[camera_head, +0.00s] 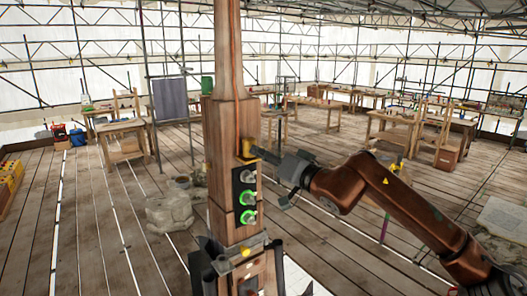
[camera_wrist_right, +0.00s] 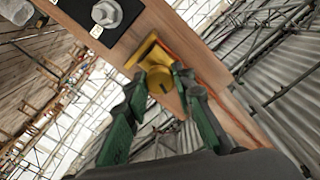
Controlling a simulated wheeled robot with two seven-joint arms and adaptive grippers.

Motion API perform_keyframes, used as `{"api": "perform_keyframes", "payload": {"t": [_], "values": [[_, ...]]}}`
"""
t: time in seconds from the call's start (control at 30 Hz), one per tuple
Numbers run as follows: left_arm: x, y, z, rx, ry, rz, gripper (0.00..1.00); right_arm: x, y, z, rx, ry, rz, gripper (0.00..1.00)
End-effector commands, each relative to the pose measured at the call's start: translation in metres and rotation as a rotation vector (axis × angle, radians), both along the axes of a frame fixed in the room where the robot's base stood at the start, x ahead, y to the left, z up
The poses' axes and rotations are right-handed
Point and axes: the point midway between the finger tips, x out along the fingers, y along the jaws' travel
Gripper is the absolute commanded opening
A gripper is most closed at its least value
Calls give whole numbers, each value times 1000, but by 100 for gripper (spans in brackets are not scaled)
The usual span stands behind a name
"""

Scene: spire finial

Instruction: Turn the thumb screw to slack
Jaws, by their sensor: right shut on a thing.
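A wooden spire post (camera_head: 222,140) stands upright in the middle of the head view. A yellow fitting, apparently the thumb screw (camera_head: 247,146), sits on its right side above a dark panel. In the right wrist view the yellow thumb screw (camera_wrist_right: 158,53) shows against the wood, with a rounded part between the fingers. My right gripper (camera_head: 259,153) reaches in from the right and is shut on it. Its green-sided fingers (camera_wrist_right: 161,78) press on either side in the wrist view and hide part of it. My left gripper is not in view.
The dark panel (camera_head: 236,190) on the post carries knobs, with green-lit rings (camera_head: 248,216) on the lower ones. A grey knob (camera_wrist_right: 106,13) shows in the wrist view. A stone block (camera_head: 169,212) lies left of the post. Workbenches stand farther back; plank floor lies open between.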

Motion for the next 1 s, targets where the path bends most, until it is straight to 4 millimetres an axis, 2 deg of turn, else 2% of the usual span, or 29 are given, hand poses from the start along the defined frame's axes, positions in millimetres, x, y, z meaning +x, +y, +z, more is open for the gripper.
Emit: {"api": "perform_keyframes", "payload": {"t": [0.43, 1.0], "values": [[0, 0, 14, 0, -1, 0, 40, 0, 0, -2, -210, -148, 0, 0], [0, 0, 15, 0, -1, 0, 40, 1, 0, -4, -250, -175, 0, 0]]}}
